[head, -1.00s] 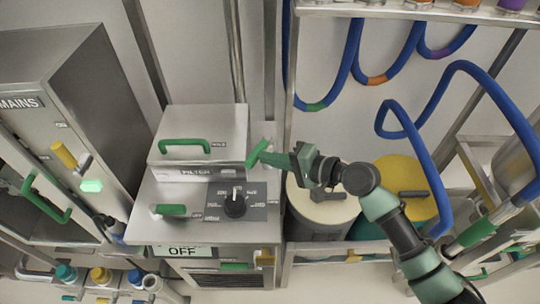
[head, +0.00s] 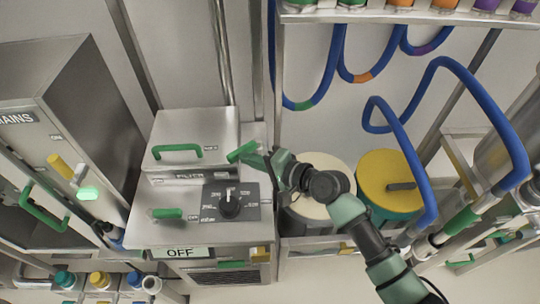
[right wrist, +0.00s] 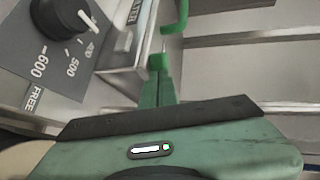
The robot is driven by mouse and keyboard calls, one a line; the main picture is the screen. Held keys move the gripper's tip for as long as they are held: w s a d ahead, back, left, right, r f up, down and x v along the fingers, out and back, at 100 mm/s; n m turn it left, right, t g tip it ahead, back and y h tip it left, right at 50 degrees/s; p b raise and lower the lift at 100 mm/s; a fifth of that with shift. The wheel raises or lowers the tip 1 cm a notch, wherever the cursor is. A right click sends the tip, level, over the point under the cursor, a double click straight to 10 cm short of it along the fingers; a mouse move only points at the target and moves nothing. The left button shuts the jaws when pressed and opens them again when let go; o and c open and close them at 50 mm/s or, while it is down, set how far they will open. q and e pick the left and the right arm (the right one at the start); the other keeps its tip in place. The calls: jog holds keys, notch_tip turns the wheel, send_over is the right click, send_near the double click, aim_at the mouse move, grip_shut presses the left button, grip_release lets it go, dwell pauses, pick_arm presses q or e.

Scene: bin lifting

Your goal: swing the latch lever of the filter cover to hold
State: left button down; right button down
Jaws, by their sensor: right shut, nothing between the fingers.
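The filter cover (head: 222,127) is a steel lid with a green handle (head: 178,151) on top, closed on its cabinet. The green latch lever (head: 241,151) is at the cover's right front corner, slanting up to the right. In the right wrist view, a green bar (right wrist: 175,20) beside the cover's edge looks like the lever. My right gripper (head: 260,160) is shut and empty, with its fingertips right at the lever. Its green fingers also show in the right wrist view (right wrist: 157,88). I cannot tell whether they touch it. My left gripper is out of view.
A black dial (head: 230,206) and a second green handle (head: 166,213) are on the panel below the cover. A cream-lidded drum (head: 312,207) and a yellow-lidded drum (head: 390,175) stand to the right. A blue hose (head: 490,110) hangs behind my arm.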

aim_at(234, 152)
jog(key=shift+w+a, duration=0.35)
jog(key=shift+a, duration=0.35)
jog(key=shift+w+a, duration=0.35)
jog(key=shift+a, duration=0.4)
jog(key=shift+w+a, duration=0.35)
jog(key=shift+a, duration=0.35)
